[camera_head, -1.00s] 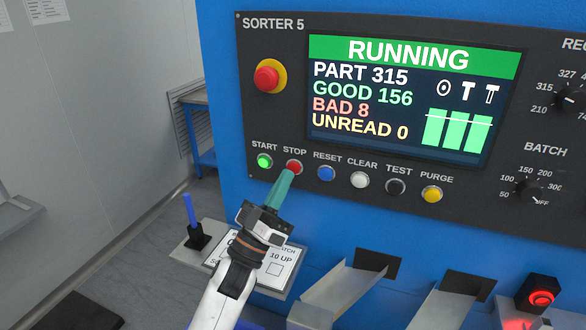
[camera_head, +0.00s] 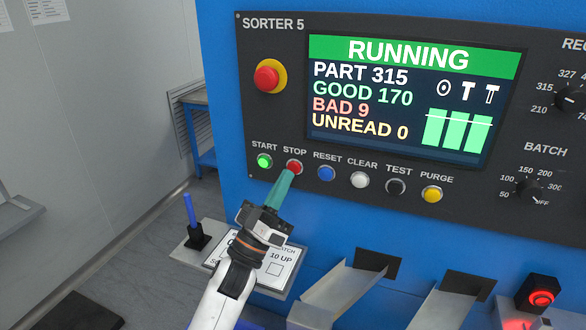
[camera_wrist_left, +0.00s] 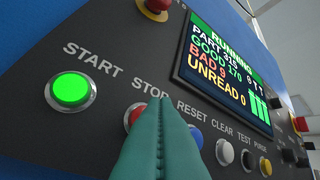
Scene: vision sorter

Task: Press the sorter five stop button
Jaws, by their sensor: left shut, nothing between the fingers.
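The red STOP button (camera_head: 294,167) is in the row under the screen of the SORTER 5 panel, between the lit green START button (camera_head: 264,161) and the blue RESET button (camera_head: 326,173). My left gripper (camera_head: 287,176) is shut and empty, its teal fingertips just below the STOP button in the head view. In the left wrist view the fingertips (camera_wrist_left: 162,102) cover part of the STOP button (camera_wrist_left: 132,113). I cannot tell whether they touch it. The screen (camera_head: 410,100) reads RUNNING. My right gripper is not in view.
A red emergency button (camera_head: 267,77) on a yellow ring sits above START. White CLEAR (camera_head: 360,180), dark TEST (camera_head: 396,186) and yellow PURGE (camera_head: 432,194) buttons continue the row. Below are a shelf with a card (camera_head: 279,269) and a blue pen (camera_head: 190,209), and metal chutes (camera_head: 335,296).

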